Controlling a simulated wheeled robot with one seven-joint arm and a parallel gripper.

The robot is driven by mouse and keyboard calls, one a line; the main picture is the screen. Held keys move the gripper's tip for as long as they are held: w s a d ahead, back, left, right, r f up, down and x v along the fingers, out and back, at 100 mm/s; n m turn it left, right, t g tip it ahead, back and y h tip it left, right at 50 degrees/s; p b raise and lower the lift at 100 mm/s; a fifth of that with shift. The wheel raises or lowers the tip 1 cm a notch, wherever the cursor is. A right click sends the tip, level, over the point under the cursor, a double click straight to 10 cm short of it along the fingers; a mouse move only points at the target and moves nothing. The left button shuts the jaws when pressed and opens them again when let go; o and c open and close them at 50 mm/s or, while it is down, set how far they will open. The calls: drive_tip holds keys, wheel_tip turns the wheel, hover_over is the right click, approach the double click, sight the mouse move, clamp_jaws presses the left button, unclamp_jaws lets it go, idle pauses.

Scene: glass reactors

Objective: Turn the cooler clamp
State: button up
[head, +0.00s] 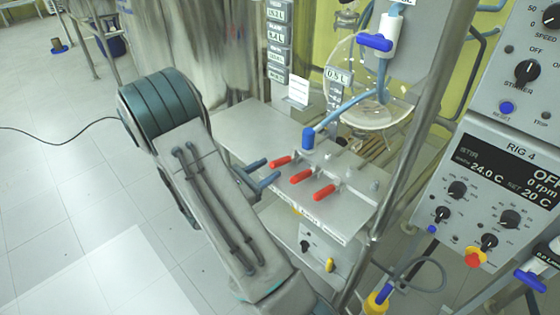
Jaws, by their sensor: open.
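Three clamps with red handles sit in a row on a grey metal shelf (240,130): a left one (280,161), a middle one (301,176) and a right one (324,192). The labels on the shelf's front edge are too small to read, so I cannot tell which is the cooler clamp. My gripper (264,171) is at the left front of the row, partly hidden behind my arm. Its two blue-grey fingers are apart and empty, pointing at the left and middle handles. I cannot tell whether they touch anything.
A blue hose end (308,138) stands behind the clamps. A round glass vessel (372,85) hangs behind the shelf. A metal post (412,130) and the RIG 4 control panel (500,190) stand to the right.

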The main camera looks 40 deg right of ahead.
sight(289, 156)
drive_tip(key=d, duration=0.5)
drive_tip(key=shift+w+d, duration=0.1)
drive_tip(key=shift+d, duration=0.25)
clamp_jaws()
